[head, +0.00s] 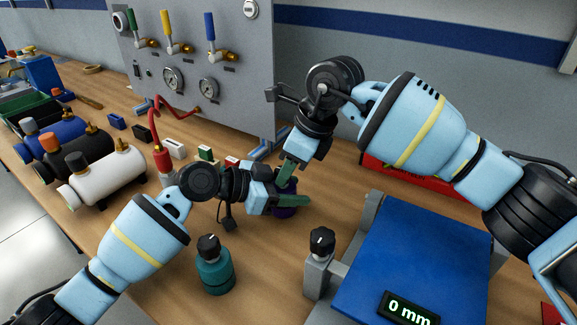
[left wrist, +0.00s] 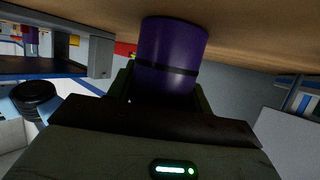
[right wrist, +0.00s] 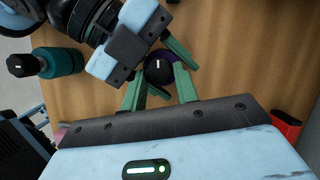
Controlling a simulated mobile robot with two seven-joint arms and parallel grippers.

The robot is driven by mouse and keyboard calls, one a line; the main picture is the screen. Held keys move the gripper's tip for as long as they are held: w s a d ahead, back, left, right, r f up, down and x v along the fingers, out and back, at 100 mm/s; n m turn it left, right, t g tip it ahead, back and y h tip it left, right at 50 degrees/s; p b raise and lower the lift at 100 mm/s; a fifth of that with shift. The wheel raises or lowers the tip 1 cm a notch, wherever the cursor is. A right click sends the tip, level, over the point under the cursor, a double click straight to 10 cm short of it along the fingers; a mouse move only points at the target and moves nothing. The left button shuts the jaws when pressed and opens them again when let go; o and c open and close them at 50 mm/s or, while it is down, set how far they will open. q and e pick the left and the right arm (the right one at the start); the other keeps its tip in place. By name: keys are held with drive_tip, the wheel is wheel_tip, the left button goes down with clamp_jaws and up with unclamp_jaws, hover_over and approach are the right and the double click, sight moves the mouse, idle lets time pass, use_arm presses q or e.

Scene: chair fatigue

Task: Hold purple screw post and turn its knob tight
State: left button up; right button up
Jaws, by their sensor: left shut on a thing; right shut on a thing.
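The purple screw post (head: 285,211) stands on the wooden bench, mostly hidden by my grippers in the head view. In the left wrist view the purple post (left wrist: 170,55) shows as a cylinder with a dark band. My left gripper (head: 288,201) is shut around its body from the left; its green fingers lie on either side. My right gripper (head: 290,172) comes down from above, shut on the black knob (right wrist: 159,66). The knob has a white mark that points up in the right wrist view. My left gripper also shows there, next to the right fingers.
A teal screw post (head: 215,271) with a black knob stands in front. A blue-topped press (head: 415,255) reading 0 mm with its own knob (head: 321,242) is at right. A valve panel (head: 190,75) stands behind, and several cylinders (head: 105,170) lie at left.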

drive_tip(key=o, duration=0.9)
drive_tip(key=shift+o, duration=0.4)
drive_tip(key=shift+a, duration=0.1)
